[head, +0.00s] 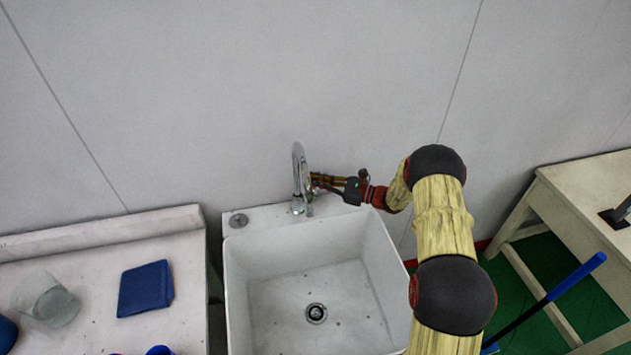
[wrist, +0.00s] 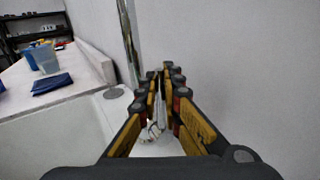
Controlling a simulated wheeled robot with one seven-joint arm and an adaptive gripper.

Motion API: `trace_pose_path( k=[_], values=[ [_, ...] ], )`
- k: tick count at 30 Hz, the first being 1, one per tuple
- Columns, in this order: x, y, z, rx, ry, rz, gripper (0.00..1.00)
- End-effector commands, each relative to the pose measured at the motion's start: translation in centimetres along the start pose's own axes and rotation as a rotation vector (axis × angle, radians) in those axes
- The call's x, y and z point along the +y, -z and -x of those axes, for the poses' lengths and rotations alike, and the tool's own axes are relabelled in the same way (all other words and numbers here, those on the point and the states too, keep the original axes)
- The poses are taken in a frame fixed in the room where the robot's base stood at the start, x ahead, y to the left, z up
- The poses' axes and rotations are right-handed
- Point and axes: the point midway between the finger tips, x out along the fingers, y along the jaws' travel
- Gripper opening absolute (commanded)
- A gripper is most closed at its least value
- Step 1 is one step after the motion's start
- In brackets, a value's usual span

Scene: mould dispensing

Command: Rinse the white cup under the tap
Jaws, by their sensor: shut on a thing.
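The chrome tap (head: 299,172) stands at the back rim of the white sink (head: 245,275). Its upright pipe also shows in the wrist view (wrist: 129,45), left of my fingers. My gripper (head: 316,181) reaches in from the right, with its fingertips against the tap's right side. In the wrist view my gripper (wrist: 161,76) is closed around a thin greyish part, which looks like the tap's handle; the fingers hide most of it. I cannot make out a white cup in either view. No running water can be made out.
The counter at left (head: 85,265) holds a translucent beaker (head: 50,300) and a folded blue cloth (head: 146,288). The sink basin is empty around its drain (head: 316,313). A wall is close behind the tap. A table (head: 590,205) and a blue-handled tool (head: 575,277) are at right.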

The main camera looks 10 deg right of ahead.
Motion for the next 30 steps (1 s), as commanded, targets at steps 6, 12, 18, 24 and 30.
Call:
trace_pose_path(
  k=[6,12,18,24,30],
  values=[
    [0.39,0.34,0.31,-0.034,-0.001,0.047,0.00],
    [0.88,0.24,0.65,-0.073,-0.002,0.108,0.00],
    [0.91,0.09,0.66,-0.074,-0.002,0.111,0.00],
    [0.91,0.10,0.65,-0.074,-0.002,0.110,0.15],
    [0.92,0.11,0.64,-0.074,-0.002,0.110,0.26]
  ],
)
